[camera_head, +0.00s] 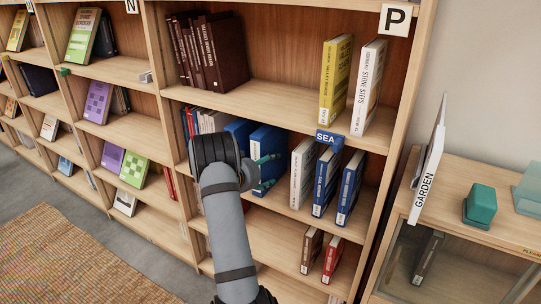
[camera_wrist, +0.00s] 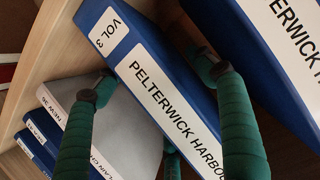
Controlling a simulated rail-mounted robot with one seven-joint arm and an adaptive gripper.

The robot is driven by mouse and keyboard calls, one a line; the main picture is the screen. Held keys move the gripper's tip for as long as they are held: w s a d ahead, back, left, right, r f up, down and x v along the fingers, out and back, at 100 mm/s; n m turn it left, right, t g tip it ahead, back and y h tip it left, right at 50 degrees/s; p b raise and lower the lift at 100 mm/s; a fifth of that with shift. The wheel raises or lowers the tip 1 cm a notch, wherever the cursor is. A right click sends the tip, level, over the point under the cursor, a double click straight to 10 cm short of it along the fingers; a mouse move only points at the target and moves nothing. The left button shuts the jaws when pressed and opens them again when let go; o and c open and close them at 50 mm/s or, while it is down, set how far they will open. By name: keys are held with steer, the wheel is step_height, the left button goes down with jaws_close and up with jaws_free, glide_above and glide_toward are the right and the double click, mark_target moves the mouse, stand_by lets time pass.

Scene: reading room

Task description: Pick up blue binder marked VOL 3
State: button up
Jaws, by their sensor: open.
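The blue binder marked VOL 3 (camera_wrist: 150,72) has a white spine label reading PELTERWICK HARBOU, cut off at the frame edge. In the head view the blue binder (camera_head: 268,139) stands on the middle shelf, partly hidden by my arm and fingers. My gripper (camera_wrist: 155,72) is open, its green fingers on either side of the binder's spine. Whether they touch it I cannot tell. In the head view my gripper (camera_head: 267,172) is in front of the binder. A second blue binder (camera_wrist: 285,70) stands beside the right finger.
A white book (camera_head: 302,170) and two blue volumes (camera_head: 324,182) stand right of the binder. A SEA sign (camera_head: 328,139) hangs on the shelf edge above them. Brown volumes (camera_head: 212,50) stand on the shelf above. A low cabinet (camera_head: 455,235) is at the right.

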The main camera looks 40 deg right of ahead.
steer(key=shift+w+d, duration=0.15)
steer(key=shift+d, duration=0.05)
steer(key=shift+c, duration=0.9)
steer(key=c, duration=1.5)
jaws_close()
